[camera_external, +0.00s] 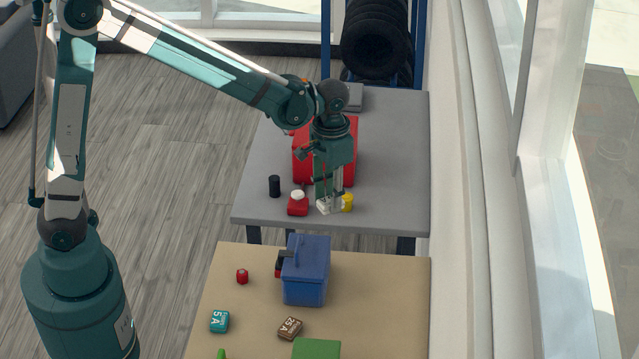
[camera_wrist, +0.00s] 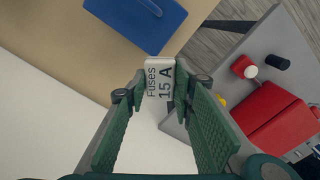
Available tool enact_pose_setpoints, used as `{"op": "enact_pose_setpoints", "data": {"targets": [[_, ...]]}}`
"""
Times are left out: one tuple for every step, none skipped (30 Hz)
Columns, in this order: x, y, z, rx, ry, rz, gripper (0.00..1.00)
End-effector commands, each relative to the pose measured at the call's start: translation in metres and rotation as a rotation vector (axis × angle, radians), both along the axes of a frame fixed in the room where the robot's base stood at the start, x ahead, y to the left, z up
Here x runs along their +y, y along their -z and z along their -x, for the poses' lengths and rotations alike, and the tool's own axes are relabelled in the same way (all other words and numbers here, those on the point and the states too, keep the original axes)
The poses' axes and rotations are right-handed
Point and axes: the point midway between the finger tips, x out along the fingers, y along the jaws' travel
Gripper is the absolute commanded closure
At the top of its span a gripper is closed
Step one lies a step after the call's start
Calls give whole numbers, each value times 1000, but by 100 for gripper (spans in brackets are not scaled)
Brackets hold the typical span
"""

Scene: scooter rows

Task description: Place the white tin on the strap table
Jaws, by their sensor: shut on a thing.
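The white tin (camera_wrist: 159,80), lettered "Fuses 15 A", is between the fingertips of my gripper (camera_wrist: 158,92) in the wrist view. In the external view my gripper (camera_external: 329,194) is shut on the white tin (camera_external: 325,206) and points down, over or near the front edge of the grey table (camera_external: 394,160). Its exact height above the table is hard to tell. A tan table (camera_external: 390,300) stands in front, with a narrow gap between. No strap is clearly visible, so I cannot tell which is the strap table.
The grey table holds a red box (camera_external: 350,150), a black cylinder (camera_external: 274,186), a red item with a white knob (camera_external: 298,205) and a yellow can (camera_external: 348,202) beside my gripper. The tan table holds a blue box (camera_external: 306,275) and several small tins; its right side is clear.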

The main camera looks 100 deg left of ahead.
Motion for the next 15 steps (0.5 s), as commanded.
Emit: {"op": "enact_pose_setpoints", "data": {"targets": [[-17, 1, 4, 0, 28, 0, 87], [-25, 1, 6, 0, 43, 0, 87], [-36, 2, 10, 0, 66, 0, 87], [-45, 2, 13, 0, 82, 0, 87], [-53, 3, 16, 0, 98, 0, 87], [-64, 4, 19, 0, 120, 0, 87], [-72, 5, 23, 0, 135, 0, 87], [-80, 5, 26, 0, 151, 0, 87], [-91, 6, 30, 0, 174, 0, 87], [-98, 7, 34, 0, 190, 0, 87], [-106, 7, 37, 0, 206, 0, 87], [-116, 8, 42, 0, 227, 0, 87], [-124, 9, 46, 0, 243, 0, 87], [-131, 10, 50, 0, 260, 0, 87], [-141, 11, 56, 0, 281, 0, 87]]}}
